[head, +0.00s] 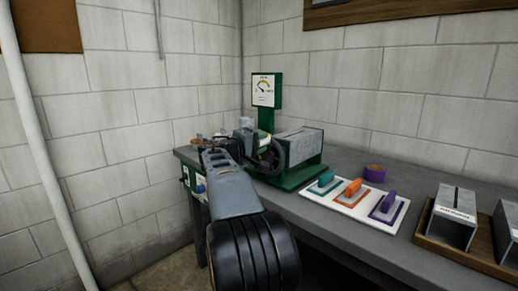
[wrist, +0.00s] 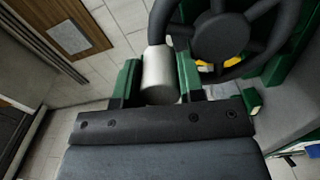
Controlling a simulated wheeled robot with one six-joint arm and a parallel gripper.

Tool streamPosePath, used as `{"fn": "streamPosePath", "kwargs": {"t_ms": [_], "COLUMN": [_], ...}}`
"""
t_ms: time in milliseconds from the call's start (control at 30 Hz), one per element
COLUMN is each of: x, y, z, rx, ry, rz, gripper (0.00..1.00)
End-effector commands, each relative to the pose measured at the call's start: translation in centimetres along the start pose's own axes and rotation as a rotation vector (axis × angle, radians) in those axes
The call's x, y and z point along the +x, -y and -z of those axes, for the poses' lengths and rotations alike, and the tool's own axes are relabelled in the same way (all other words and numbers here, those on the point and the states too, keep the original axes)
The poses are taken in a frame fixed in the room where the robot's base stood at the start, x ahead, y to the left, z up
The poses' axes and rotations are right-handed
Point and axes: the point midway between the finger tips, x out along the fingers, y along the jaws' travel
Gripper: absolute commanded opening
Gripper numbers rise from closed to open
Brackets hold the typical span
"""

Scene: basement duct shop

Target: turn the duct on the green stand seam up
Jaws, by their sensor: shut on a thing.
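The green stand (head: 300,178) is on the bench and bears the grey metal duct (head: 302,146). A thin dark line runs along the duct's upper edge; I cannot tell for sure whether it is the seam. A black handwheel (head: 277,155) is at the duct's near left end, and its rim and spokes (wrist: 225,38) fill the top of the wrist view. My gripper (wrist: 159,78) is shut on the wheel's silver cylindrical handle (wrist: 159,70), with one green finger on each side. In the head view my arm hides the handle.
A gauge sign (head: 264,90) stands on a green post behind the duct. To the right, a white board (head: 345,214) holds teal, orange and purple handled tools. Purple tape (head: 374,173) and a wooden tray (head: 462,257) with more duct pieces are farther right. Block walls close the corner.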

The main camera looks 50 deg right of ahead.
Motion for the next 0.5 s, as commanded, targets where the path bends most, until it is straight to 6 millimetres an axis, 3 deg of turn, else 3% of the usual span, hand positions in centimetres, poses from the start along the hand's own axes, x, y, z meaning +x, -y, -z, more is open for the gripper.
{"fn": "streamPosePath", "kwargs": {"t_ms": [467,500], "x": [0.04,0.04], "y": [0.03,0.03], "z": [-0.14,-0.14], "rx": [0.013,0.013], "ry": [0.003,0.003], "rz": [0.001,0.001], "gripper": [0.00,0.37]}}
